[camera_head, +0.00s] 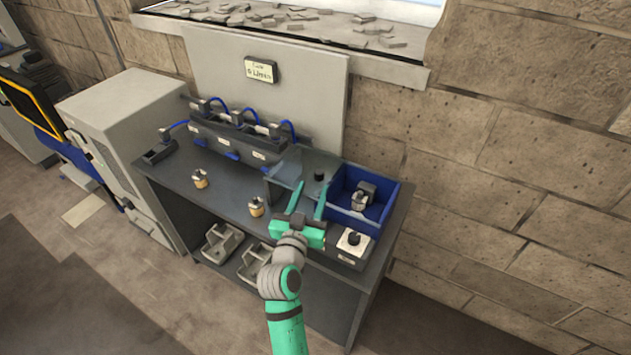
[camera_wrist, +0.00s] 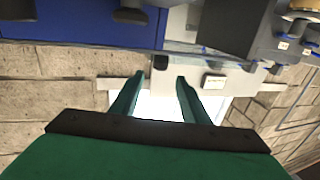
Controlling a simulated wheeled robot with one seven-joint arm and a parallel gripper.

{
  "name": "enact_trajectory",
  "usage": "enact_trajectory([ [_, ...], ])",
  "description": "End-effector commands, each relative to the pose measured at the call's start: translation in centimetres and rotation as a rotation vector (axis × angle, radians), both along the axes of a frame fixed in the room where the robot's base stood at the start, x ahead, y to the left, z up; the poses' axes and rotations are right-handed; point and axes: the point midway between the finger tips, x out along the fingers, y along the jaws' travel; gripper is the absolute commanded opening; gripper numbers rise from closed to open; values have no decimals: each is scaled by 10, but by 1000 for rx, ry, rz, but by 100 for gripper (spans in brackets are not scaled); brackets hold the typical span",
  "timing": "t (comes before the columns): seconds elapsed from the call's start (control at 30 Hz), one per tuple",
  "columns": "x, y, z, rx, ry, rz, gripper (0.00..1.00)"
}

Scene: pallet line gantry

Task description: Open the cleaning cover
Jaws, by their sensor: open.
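The likely cleaning cover is a grey, see-through-looking lid (camera_head: 288,172) with a black knob (camera_head: 319,176), on the bench left of the blue bin in the head view. It appears to lie closed, though its far edge is hard to make out. My gripper (camera_head: 311,188) is open and empty, its two green fingers pointing toward the lid and knob. I cannot tell whether the fingers touch it. In the wrist view my gripper (camera_wrist: 160,77) shows its fingers apart with nothing between them.
A blue bin (camera_head: 376,219) holding a grey part stands right of my gripper. A white block with a black knob (camera_head: 354,240) sits at the front right. Grey fixtures with blue hoses (camera_head: 240,135) line the back.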

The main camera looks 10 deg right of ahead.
Motion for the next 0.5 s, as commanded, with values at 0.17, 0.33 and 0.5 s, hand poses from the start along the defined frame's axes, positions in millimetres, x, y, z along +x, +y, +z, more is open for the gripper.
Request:
enact_trajectory([
  [0.17, -17, 6, 0, -1, 0, 0, 41],
  [0.33, -21, 8, 0, 0, 0, -1, 41],
  [0.5, -21, 8, 0, 0, 0, -1, 41],
])
